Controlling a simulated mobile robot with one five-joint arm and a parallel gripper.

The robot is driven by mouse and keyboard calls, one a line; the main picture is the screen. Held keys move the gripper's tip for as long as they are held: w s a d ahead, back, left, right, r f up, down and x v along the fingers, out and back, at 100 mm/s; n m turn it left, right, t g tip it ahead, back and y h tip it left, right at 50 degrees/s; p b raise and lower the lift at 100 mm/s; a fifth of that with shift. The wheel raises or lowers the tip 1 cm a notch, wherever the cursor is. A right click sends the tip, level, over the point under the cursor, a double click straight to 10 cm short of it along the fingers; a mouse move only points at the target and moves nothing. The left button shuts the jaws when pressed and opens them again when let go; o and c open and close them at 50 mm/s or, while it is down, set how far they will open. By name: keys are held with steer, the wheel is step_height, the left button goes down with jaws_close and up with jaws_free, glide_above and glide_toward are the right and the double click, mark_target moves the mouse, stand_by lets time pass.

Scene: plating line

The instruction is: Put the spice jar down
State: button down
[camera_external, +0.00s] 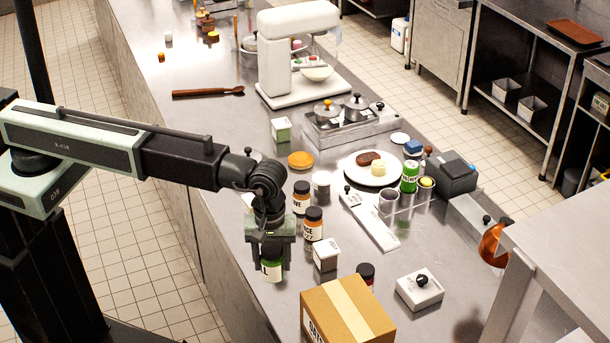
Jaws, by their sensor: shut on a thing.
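My gripper (270,240) points down over the near left part of the steel counter and is shut on a spice jar (272,271). The jar is upright, and its lower part shows below the fingers, green with a pale label. Its top is hidden by my gripper. I cannot tell whether its base touches the counter (226,216) or hangs just above it.
Orange-and-white labelled jars (313,224) stand close to the right of my gripper, with a small white box (325,256) beside them. A cardboard box (347,312) stands in front to the right. A plate of food (372,170) is farther back. The counter left of my gripper is clear.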

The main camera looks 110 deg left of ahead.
steer(key=shift+s+d+r, duration=0.15)
steer(key=shift+d+r, duration=0.55)
steer(key=shift+f, duration=0.1)
steer(key=b, duration=0.1)
glide_toward(334, 309)
steer(key=shift+s+f, duration=0.15)
steer(key=shift+s, duration=0.1)
steer(key=f+b, duration=0.2)
steer(key=b, duration=0.1)
steer(key=f+b, duration=0.1)
steer(key=f, duration=0.1)
steer(key=shift+w, duration=0.3)
steer(key=shift+r, duration=0.25)
steer(key=shift+f, duration=0.1)
steer(key=c, duration=0.6)
jaws_free()
